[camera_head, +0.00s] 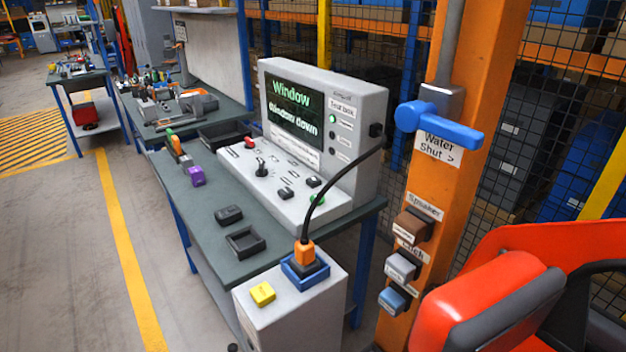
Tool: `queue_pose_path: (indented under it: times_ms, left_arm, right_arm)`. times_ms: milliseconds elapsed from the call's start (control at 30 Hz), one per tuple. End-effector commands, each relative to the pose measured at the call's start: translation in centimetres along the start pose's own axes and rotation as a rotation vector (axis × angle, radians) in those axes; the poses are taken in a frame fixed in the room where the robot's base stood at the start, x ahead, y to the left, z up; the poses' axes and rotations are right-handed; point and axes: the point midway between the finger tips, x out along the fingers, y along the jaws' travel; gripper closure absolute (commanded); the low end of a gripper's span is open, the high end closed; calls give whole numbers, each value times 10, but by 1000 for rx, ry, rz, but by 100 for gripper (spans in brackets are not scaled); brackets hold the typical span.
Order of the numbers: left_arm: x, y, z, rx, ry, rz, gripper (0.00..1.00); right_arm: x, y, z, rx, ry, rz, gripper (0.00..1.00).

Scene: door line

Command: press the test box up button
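The test box (345,112) is a light grey console on the green workbench. A black cable runs from the box's right side to an orange plug (304,252). Neither of my grippers is in view.
The plug sits in a blue socket on a grey pedestal (296,312) with a yellow block (262,293). An orange post (440,200) with a blue valve handle (439,122) stands right of the box. A red, black-edged part (490,305) fills the lower right. Floor at left is clear.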

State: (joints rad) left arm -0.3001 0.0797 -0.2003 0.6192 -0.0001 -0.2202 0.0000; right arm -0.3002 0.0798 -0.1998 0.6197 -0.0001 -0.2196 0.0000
Motion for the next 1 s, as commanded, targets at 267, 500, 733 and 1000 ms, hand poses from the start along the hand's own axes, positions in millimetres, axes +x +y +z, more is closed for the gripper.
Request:
queue_pose_path:
  times_ms: [267, 500, 733, 1000]
  left_arm:
    - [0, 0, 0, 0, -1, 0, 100]
    - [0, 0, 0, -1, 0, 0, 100]
    - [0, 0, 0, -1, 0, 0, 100]
    - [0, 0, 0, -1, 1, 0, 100]
  right_arm:
    - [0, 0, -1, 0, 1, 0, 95]
    - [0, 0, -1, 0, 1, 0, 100]
    - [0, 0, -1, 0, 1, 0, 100]
    - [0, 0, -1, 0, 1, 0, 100]
